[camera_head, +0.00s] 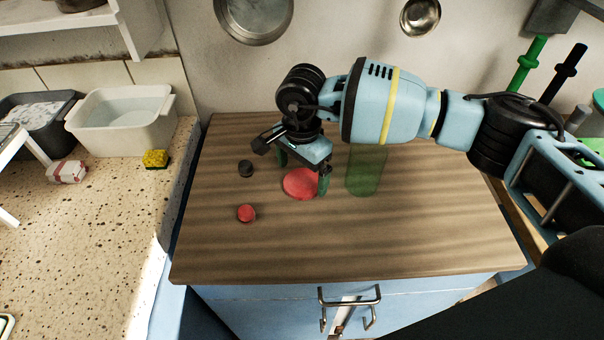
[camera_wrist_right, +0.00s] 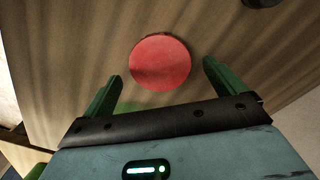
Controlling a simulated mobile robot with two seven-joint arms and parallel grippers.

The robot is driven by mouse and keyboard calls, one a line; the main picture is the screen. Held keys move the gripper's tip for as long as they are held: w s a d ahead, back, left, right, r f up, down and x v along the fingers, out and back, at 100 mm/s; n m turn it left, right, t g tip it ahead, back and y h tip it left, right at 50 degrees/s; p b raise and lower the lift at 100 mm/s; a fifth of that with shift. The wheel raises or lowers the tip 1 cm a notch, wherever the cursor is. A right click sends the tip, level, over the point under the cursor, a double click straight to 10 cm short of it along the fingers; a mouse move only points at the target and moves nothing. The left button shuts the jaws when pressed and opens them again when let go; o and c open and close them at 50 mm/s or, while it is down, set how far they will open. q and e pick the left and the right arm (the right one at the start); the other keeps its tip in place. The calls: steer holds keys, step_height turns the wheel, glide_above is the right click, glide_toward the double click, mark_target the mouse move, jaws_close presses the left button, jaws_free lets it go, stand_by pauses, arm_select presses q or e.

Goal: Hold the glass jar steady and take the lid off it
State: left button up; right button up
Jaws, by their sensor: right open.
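A green see-through glass jar (camera_head: 366,172) stands upright on the wooden worktop; my right arm hides its top. A round red lid (camera_head: 300,185) appears to lie flat on the wood just left of the jar, apart from it. My right gripper (camera_head: 302,173) is open, pointing down over the red lid. In the right wrist view the lid (camera_wrist_right: 160,62) sits between and slightly beyond the open green fingers (camera_wrist_right: 162,70), with nothing held. Whether a finger touches it I cannot tell. My left gripper is out of view.
A white basin (camera_head: 125,125) and yellow sponge (camera_head: 156,158) are on the speckled stone counter. Green and black handles rise at the right.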

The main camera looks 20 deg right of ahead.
mark_target(302, 182)
step_height(302, 182, up, 10)
steer(key=shift+r, duration=0.2)
stand_by(0.4)
